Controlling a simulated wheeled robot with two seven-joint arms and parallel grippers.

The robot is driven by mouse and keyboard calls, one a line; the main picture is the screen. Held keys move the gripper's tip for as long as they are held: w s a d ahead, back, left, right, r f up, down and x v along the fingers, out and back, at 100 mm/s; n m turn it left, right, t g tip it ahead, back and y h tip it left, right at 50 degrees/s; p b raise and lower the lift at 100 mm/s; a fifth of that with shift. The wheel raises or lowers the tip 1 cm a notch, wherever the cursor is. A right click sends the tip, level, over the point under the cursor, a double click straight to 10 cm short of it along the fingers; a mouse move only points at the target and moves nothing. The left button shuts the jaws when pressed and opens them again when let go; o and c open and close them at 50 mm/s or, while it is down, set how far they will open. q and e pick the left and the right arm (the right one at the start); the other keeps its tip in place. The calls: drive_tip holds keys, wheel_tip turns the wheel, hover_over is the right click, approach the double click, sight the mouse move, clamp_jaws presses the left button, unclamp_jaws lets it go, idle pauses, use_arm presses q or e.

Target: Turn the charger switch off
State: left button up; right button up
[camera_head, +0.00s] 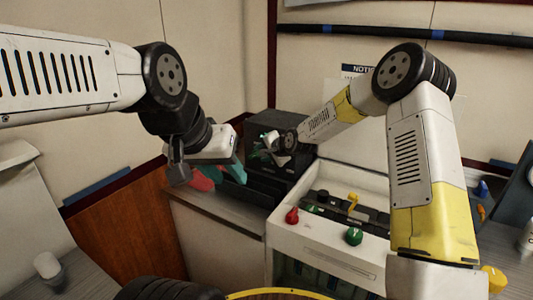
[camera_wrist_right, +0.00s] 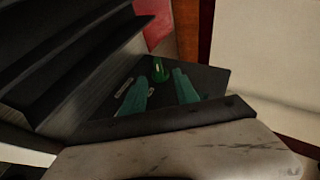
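The charger looks to be the black box (camera_head: 290,128) on the low bench; no readable label confirms this. In the right wrist view a green knob with a light mark (camera_wrist_right: 158,70) stands on its dark panel. My right gripper (camera_wrist_right: 159,88) has its two teal fingers apart and empty, pointing at the knob. The knob shows between the fingertips; I see no contact. In the head view the right gripper (camera_head: 274,146) is small, in front of the box, and hides part of its face. My left gripper (camera_head: 228,174) hangs left of the box, teal fingers apart, nothing visible between them.
A white cabinet (camera_head: 325,258) stands right of the box, with a red knob (camera_head: 292,216), a green knob (camera_head: 354,237) and a yellow handle (camera_head: 353,199) on top. A red thing (camera_head: 201,181) shows by my left gripper. A notice hangs on the wall behind.

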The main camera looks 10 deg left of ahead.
sight(255, 155)
drive_tip(key=x, duration=0.7)
drive_tip(key=shift+w+a+f, duration=0.1)
drive_tip(key=shift+w+f, duration=0.05)
drive_tip(key=shift+f, duration=0.15)
clamp_jaws()
